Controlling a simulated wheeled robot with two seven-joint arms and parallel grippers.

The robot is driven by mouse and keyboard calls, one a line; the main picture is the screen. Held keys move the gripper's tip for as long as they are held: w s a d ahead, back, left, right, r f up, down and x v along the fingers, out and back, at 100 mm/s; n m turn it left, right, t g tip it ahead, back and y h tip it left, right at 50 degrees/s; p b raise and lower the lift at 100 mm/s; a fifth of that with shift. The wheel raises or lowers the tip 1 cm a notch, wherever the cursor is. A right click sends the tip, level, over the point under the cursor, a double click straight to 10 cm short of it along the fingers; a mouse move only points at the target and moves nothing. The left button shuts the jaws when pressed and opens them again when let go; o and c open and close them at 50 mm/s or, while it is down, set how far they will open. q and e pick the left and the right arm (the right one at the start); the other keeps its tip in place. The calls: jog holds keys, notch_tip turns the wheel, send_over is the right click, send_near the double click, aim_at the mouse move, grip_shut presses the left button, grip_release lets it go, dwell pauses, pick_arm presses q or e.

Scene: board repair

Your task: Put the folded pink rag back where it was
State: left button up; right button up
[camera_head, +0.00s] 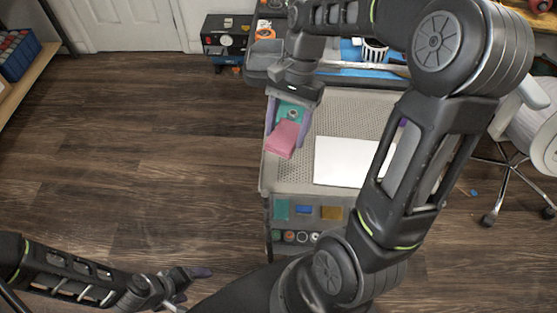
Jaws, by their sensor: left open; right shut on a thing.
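The folded pink rag (283,140) is at the left part of the grey perforated top of the cart (296,172). My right gripper (287,133) points down over that side, its two purple fingers on either side of the rag, and is shut on it. From this angle I cannot tell whether the rag touches the cart top or is held just above it. My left gripper (190,275) is low at the bottom left, open and empty, well away from the cart; my own arm partly hides it.
A teal item (291,108) shows between my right fingers. A white sheet (345,161) lies on the cart top, right of the rag. A workbench with blue mat (350,52) is behind. A white chair (540,100) stands at right. The wooden floor (130,150) at left is clear.

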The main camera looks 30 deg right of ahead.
jog(key=shift+s+d, duration=0.15)
jog(key=shift+d, duration=0.05)
jog(key=shift+a+f, duration=0.1)
jog(key=shift+f, duration=0.25)
send_over(284, 167)
jog(key=d, duration=0.1)
jog(key=shift+w+f, duration=0.2)
jog(key=shift+f, duration=1.2)
jog(key=shift+w+f, duration=0.2)
jog(key=shift+f, duration=1.2)
jog(key=shift+f, duration=1.85)
jog(key=shift+f, duration=0.1)
jog(key=o, duration=1.3)
jog(key=shift+b, duration=0.3)
